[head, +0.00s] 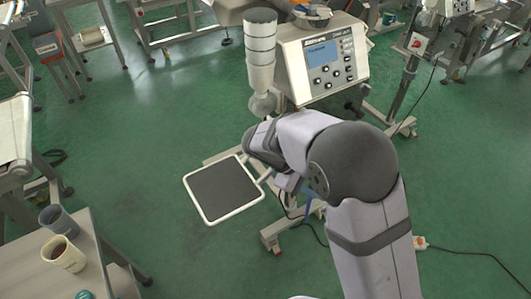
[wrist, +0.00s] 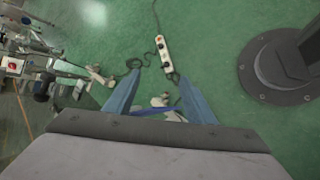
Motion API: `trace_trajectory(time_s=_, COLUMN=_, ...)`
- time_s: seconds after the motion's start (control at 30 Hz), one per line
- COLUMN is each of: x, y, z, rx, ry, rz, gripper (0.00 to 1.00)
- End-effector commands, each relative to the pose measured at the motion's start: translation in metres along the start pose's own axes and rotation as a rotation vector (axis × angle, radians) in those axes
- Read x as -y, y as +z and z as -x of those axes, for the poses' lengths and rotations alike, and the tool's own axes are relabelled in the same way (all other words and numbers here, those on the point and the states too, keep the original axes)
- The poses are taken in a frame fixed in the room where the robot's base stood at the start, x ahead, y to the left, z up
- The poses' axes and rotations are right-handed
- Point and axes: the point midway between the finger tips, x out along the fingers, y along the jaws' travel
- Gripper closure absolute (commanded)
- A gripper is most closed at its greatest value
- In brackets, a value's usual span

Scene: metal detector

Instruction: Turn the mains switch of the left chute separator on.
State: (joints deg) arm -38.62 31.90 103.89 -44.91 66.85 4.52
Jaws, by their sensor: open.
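A separator with a grey control panel (head: 322,60), a blue display and a grey vertical tube (head: 261,50) stands at the top centre of the head view. A red switch on a pale plate (head: 417,43) shows to its right, by a second machine; I cannot tell which machine it belongs to. I cannot make out a mains switch on the centre separator. My gripper (wrist: 156,75) is open and empty, its two blue fingers apart above the green floor. In the head view my arm hides most of it, below the control panel.
A white-framed dark plate (head: 222,190) is left of my arm. A table (head: 75,268) with two cups stands at the lower left. A power strip (wrist: 164,54) with a cable lies on the floor beyond the fingertips. Stand parts (wrist: 40,75) fill the wrist view's left side.

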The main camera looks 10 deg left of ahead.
Motion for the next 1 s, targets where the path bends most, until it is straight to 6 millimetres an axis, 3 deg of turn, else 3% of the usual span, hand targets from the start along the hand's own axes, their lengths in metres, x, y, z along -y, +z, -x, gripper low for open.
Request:
trace_trajectory(time_s=0.03, x=0.014, y=-0.040, z=-0.006, rx=-0.006, ry=0.095, rz=0.069, gripper=0.50)
trace_trajectory(time_s=0.2, x=0.030, y=-0.126, z=0.021, rx=-0.031, ry=0.393, rz=0.203, gripper=0.50)
trace_trajectory(time_s=0.27, x=0.017, y=-0.146, z=0.050, rx=-0.060, ry=0.500, rz=0.267, gripper=0.50)
trace_trajectory(time_s=0.4, x=0.012, y=-0.182, z=0.095, rx=-0.092, ry=0.684, rz=0.367, gripper=0.50)
trace_trajectory(time_s=0.5, x=0.007, y=-0.192, z=0.118, rx=-0.099, ry=0.757, rz=0.404, gripper=0.50)
trace_trajectory(time_s=0.63, x=0.002, y=-0.195, z=0.129, rx=-0.100, ry=0.792, rz=0.427, gripper=0.50)
trace_trajectory(time_s=1.0, x=-0.014, y=-0.200, z=0.113, rx=-0.098, ry=0.790, rz=0.427, gripper=0.50)
